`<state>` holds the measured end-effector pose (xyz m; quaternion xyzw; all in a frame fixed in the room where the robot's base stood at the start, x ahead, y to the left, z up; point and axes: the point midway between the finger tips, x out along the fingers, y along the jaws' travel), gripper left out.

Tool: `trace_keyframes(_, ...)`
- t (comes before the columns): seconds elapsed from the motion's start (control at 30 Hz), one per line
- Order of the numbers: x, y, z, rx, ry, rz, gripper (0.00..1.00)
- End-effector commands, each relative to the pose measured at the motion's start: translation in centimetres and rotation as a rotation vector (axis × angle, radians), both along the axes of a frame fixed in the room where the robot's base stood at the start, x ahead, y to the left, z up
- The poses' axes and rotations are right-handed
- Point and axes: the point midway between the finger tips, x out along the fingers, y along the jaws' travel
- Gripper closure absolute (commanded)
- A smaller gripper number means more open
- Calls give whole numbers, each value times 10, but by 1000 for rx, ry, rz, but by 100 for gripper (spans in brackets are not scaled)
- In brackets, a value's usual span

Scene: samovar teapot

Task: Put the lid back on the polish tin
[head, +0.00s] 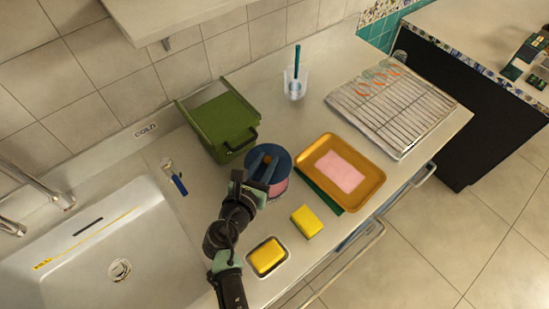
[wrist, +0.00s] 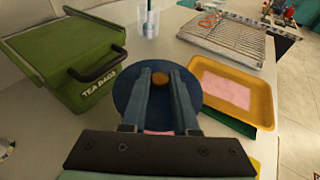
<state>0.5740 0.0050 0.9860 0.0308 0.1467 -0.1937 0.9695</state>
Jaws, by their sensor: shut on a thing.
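A round dark-blue lid (head: 283,162) with a small brown knob is in the middle of the counter area in the head view; it also shows in the wrist view (wrist: 125,84). My gripper (head: 266,166) comes at it from above and is shut on the lid's knob (wrist: 160,79), one finger on each side. A pink round thing (head: 279,188), probably the polish tin, shows below the lid's near edge. The lid and my fingers hide most of it. I cannot tell whether the lid touches the tin or hangs just above it.
A green tea bags box (head: 216,124) stands close at the back left. A golden tray (head: 370,184) with a pink sheet lies close at the right. A yellow sponge (head: 307,221) and a dish with a yellow block (head: 267,256) lie in front. The sink (head: 150,250) is left.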

Motion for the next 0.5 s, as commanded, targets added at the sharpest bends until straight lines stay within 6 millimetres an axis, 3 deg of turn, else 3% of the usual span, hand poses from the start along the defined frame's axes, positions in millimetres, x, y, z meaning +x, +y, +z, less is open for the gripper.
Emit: trace_keyframes(0.5,0,0,-41,0,0,-1,100)
